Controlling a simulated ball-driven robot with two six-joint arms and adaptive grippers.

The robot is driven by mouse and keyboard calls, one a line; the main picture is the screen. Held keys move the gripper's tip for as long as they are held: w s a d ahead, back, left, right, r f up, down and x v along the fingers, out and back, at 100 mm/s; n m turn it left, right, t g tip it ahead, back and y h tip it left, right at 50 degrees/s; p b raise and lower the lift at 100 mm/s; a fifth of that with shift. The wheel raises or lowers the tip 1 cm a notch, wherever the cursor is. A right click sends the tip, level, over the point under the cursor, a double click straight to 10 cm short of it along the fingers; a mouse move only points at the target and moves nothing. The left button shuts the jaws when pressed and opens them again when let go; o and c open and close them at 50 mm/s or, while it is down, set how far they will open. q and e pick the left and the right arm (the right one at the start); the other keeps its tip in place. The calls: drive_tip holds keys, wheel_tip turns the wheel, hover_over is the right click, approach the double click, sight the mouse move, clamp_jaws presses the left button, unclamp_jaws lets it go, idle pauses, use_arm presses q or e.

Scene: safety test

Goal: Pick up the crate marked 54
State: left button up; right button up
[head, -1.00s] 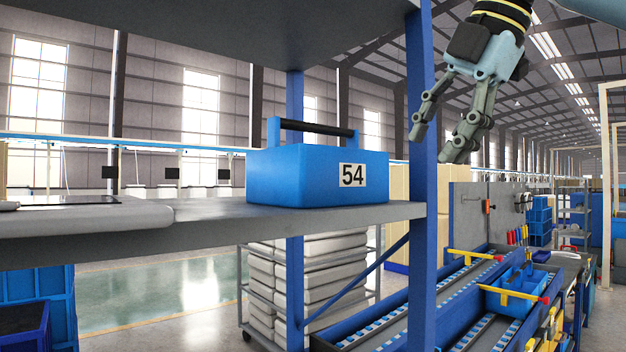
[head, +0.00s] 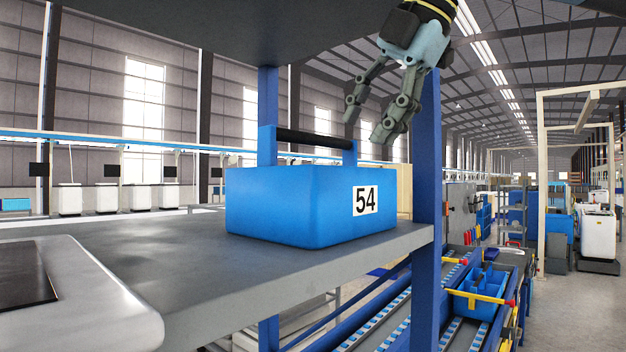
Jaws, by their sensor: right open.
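The blue crate marked 54 (head: 290,205) stands upright on a grey shelf (head: 215,265) in the middle of the head view. Its label is white with black digits. A dark bar handle (head: 313,139) runs across its top between two blue uprights. My right gripper (head: 366,126) is open and empty. It hangs fingers down, above and to the right of the crate, near the handle's right end in the picture. It is apart from the crate. My left gripper is not in view.
A blue shelf post (head: 426,170) stands just right of the crate, close to my right gripper. An upper shelf board (head: 200,25) hangs overhead. A pale case with a dark panel (head: 95,300) lies at the shelf's front left. Bare shelf lies between case and crate.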

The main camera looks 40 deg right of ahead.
sight(319, 141)
drive_tip(key=w+p, duration=0.1)
drive_tip(key=w, duration=0.1)
drive_tip(key=w+f+p, duration=0.1)
drive_tip(key=w, duration=0.2)
drive_tip(key=w+a+p, duration=0.1)
drive_tip(key=w, duration=0.2)
drive_tip(key=shift+w+f+p, duration=0.2)
drive_tip(key=shift+f+p, duration=0.2)
drive_tip(key=shift+w+f, duration=0.35)
drive_tip(key=shift+f, duration=0.1)
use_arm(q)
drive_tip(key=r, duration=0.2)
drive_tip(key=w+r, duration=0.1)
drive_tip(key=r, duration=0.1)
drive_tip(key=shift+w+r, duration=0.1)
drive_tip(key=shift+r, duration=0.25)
use_arm(e)
drive_tip(key=shift+s+d, duration=0.1)
drive_tip(key=shift+d, duration=0.05)
drive_tip(key=c, duration=0.6)
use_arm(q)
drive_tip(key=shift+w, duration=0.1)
use_arm(e)
clamp_jaws()
